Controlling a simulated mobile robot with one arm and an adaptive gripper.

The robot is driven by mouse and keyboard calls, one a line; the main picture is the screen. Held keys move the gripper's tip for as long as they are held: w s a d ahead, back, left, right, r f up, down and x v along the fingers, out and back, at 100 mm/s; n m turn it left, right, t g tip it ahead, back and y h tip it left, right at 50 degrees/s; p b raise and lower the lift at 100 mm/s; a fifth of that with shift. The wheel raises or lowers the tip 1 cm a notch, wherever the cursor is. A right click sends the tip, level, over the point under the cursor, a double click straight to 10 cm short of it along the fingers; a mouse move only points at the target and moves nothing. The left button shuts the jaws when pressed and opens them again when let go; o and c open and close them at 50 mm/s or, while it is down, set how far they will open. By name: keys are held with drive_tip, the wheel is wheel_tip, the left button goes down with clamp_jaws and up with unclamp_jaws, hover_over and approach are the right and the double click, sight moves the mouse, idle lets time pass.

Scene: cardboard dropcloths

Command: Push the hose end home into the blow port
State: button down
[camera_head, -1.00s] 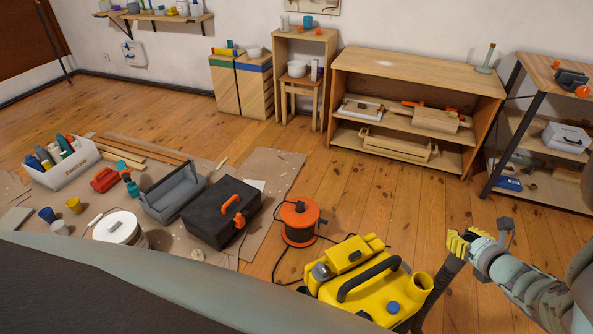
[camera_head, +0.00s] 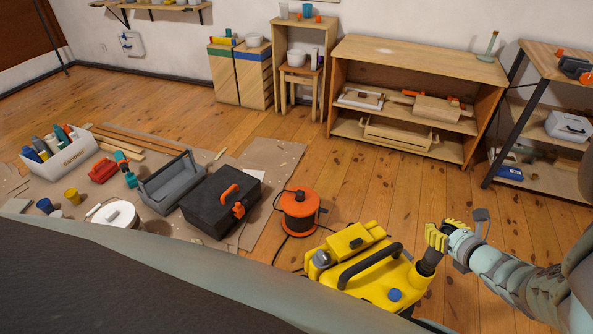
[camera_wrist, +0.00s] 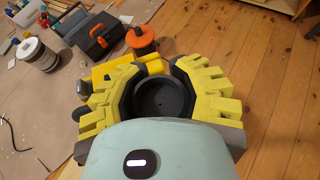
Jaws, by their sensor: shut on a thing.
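The yellow blower machine (camera_head: 350,247) stands on the wood floor, with a black handle and a blue cap. My gripper (camera_head: 437,238) has its yellow padded fingers closed around the dark hose end (camera_head: 428,264), above the machine's right corner. The hose end points down at the yellow blow port (camera_head: 417,284), overlapping it in the picture; the port's mouth is hidden, and I cannot tell how deep the hose end sits. In the wrist view, the dark round hose end (camera_wrist: 163,97) lies between both fingers, with part of the yellow machine (camera_wrist: 120,68) behind it.
An orange cable reel (camera_head: 299,212) stands just behind the machine. A black toolbox (camera_head: 221,206) and a grey tote (camera_head: 172,184) are on the cardboard dropcloth to the left. Wooden shelves (camera_head: 418,60) line the wall. The floor behind the gripper is clear.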

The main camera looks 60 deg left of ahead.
sight(429, 258)
drive_tip(key=shift+f+b, duration=2)
drive_tip(key=shift+f, duration=0.35)
drive_tip(key=shift+f+b, duration=3.55)
drive_tip(key=shift+f, duration=0.1)
drive_tip(key=shift+f, duration=0.2)
drive_tip(key=c, duration=0.5)
unclamp_jaws()
drive_tip(key=shift+r, duration=0.1)
drive_tip(key=shift+c, duration=0.2)
drive_tip(key=shift+d+r, duration=0.35)
drive_tip(key=shift+d, duration=0.3)
drive_tip(key=v, duration=1)
drive_tip(key=shift+s+d, duration=0.25)
drive_tip(key=shift+s, duration=0.05)
